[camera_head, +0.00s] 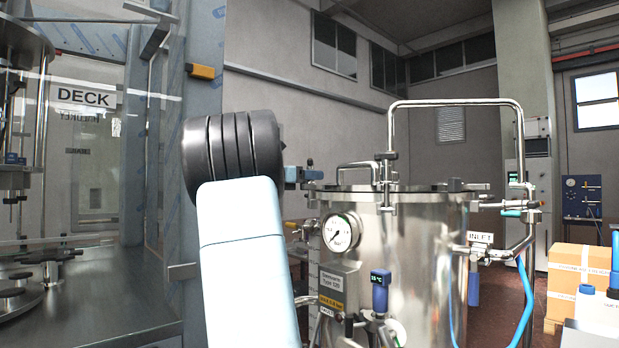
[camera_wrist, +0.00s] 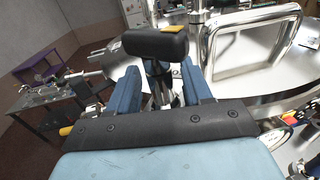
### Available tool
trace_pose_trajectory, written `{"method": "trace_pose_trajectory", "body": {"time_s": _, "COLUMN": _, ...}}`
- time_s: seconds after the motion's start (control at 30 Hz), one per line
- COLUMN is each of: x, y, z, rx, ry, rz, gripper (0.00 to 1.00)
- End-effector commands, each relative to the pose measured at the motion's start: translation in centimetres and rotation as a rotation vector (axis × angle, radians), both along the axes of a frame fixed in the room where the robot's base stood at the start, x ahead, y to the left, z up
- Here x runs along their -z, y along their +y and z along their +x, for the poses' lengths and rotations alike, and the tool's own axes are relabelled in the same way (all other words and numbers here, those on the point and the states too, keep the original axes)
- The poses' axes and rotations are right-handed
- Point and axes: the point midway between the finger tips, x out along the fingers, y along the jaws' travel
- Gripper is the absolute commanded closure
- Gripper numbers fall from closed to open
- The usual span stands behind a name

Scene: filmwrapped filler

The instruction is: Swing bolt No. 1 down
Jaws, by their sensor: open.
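In the wrist view a black handle (camera_wrist: 155,43) with a yellow mark tops a metal bolt at the rim of the steel vessel. The bolt's number is not legible. My gripper (camera_wrist: 160,74) is open. Its two blue fingers stand on either side of the bolt's shank, below the handle, with gaps visible. The lower shank is hidden by the dark palm plate. In the head view my gripper (camera_head: 298,174) is at the left edge of the vessel's lid, partly hidden behind my wrist. The steel vessel (camera_head: 405,255) stands upright with its flat lid (camera_head: 420,188) on.
A tall pipe frame (camera_head: 455,102) arches over the lid. A pressure gauge (camera_head: 340,232) and a blue sensor (camera_head: 380,290) stick out from the vessel's front. A glazed filling machine (camera_head: 85,97) stands at the left. Cardboard boxes (camera_head: 578,280) are at the right.

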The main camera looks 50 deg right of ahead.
Motion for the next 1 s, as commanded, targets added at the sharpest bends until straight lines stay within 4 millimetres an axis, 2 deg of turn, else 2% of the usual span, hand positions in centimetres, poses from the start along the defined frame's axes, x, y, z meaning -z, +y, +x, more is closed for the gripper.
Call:
{"method": "trace_pose_trajectory", "body": {"time_s": 0.07, "x": -0.01, "y": -0.01, "z": -0.01, "rx": 0.000, "ry": 0.000, "rz": 0.000, "gripper": 0.52}}
{"method": "trace_pose_trajectory", "body": {"time_s": 0.57, "x": -0.02, "y": -0.01, "z": 0.00, "rx": 0.000, "ry": 0.000, "rz": 0.000, "gripper": 1.00}}
{"method": "trace_pose_trajectory", "body": {"time_s": 0.8, "x": -0.03, "y": -0.01, "z": 0.02, "rx": -0.001, "ry": 0.000, "rz": -0.001, "gripper": 1.00}}
{"method": "trace_pose_trajectory", "body": {"time_s": 0.83, "x": -0.05, "y": 0.50, "z": 0.06, "rx": -0.003, "ry": -0.001, "rz": 0.000, "gripper": 1.00}}
{"method": "trace_pose_trajectory", "body": {"time_s": 1.0, "x": 0.01, "y": 0.13, "z": 0.40, "rx": -0.001, "ry": 0.005, "rz": -0.008, "gripper": 1.00}}
